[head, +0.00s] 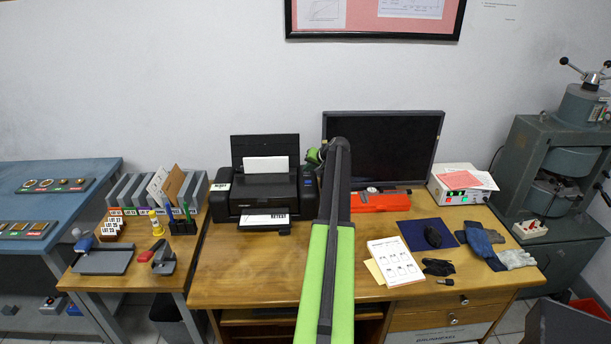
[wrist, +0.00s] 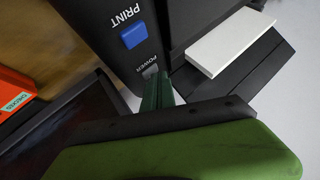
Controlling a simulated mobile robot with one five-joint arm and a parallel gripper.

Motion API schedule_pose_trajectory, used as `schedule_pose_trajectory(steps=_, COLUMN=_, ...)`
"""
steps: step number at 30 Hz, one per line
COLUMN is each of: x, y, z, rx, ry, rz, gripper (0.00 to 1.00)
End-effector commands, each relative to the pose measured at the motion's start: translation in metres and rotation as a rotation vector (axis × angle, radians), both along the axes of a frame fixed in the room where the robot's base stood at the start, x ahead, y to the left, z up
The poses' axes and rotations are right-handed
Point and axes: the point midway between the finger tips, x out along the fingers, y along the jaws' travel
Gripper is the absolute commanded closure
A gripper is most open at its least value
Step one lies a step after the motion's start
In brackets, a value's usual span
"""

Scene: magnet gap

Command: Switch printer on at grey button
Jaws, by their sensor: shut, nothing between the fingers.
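The black printer (head: 240,192) stands on the wooden desk, with white paper upright in its rear tray and a printed sheet in front. In the wrist view its dark panel (wrist: 110,52) shows a blue button (wrist: 134,35) marked PRINT and a small grey button (wrist: 150,71) marked POWER. My gripper (head: 313,155) is at the printer's right side in the head view, partly hidden by my arm. In the wrist view its dark green fingers (wrist: 158,84) are shut and empty, with their tips right beside the grey button. I cannot tell whether they touch it.
A black monitor (head: 395,150) stands just right of my arm, with a red-orange case (head: 385,202) before it. A white box with lit lamps (head: 452,194) is farther right. File holders (head: 192,195) stand on the side table at left. The desk front left of my arm is clear.

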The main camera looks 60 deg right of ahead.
Motion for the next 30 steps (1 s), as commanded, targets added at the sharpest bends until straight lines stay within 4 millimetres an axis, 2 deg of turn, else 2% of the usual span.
schedule_pose_trajectory(steps=11, x=0.000, y=0.000, z=0.000, rx=0.000, ry=0.000, rz=0.000, gripper=1.00)
schedule_pose_trajectory(steps=21, x=0.000, y=0.000, z=0.017, rx=0.000, ry=0.000, rz=0.000, gripper=1.00)
schedule_pose_trajectory(steps=30, x=0.000, y=0.000, z=0.016, rx=0.000, ry=0.000, rz=0.000, gripper=1.00)
